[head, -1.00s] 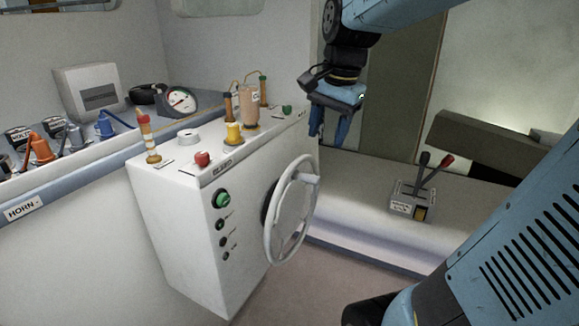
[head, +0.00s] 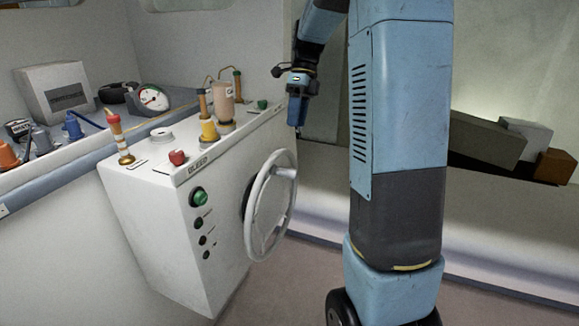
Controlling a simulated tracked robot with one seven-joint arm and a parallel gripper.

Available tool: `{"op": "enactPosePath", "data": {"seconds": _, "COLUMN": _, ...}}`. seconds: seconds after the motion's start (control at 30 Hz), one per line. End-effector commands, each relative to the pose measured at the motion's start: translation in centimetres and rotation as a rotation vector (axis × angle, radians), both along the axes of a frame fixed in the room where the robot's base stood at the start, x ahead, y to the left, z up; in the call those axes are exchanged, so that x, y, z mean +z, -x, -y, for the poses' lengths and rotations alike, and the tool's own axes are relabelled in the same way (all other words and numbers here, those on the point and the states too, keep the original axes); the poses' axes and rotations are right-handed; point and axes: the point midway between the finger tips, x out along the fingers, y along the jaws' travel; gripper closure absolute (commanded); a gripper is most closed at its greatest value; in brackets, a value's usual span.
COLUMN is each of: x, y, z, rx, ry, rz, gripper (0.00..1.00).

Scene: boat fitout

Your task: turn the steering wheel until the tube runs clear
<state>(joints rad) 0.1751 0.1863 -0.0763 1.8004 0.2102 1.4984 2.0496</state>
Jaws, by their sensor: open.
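The steering wheel (head: 270,207) is a pale grey ring with a knob on its upper rim, mounted on the right face of a white console (head: 160,225). On the console top stands a clear tube-like bottle with brownish contents (head: 223,103), with thin lines running from its top. My gripper (head: 298,118) points down behind and above the wheel, apart from it, beyond the console's far right corner. It is open and looks empty. Its fingertips are small and partly blend together in this view.
A red button (head: 177,157), a yellow cylinder (head: 209,129) and a red-and-white post (head: 120,138) stand on the console. A dial gauge (head: 153,97) sits on the shelf at the left. Grey and brown boxes (head: 487,138) lie at the right. Floor in front of the wheel is clear.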

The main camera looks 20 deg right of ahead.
Motion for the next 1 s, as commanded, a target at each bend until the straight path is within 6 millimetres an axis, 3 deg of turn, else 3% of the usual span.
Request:
{"op": "enactPosePath", "data": {"seconds": 0.17, "x": -1.3, "y": 0.3, "z": -0.3, "rx": -0.005, "ry": -0.001, "rz": -0.005, "gripper": 0.48}}
{"op": "enactPosePath", "data": {"seconds": 0.8, "x": -10.9, "y": 3.2, "z": -3.2, "rx": -0.004, "ry": 0.0, "rz": -0.005, "gripper": 0.48}}
{"op": "enactPosePath", "data": {"seconds": 1.0, "x": -12.4, "y": 3.6, "z": -3.6, "rx": -0.003, "ry": 0.0, "rz": -0.004, "gripper": 0.48}}
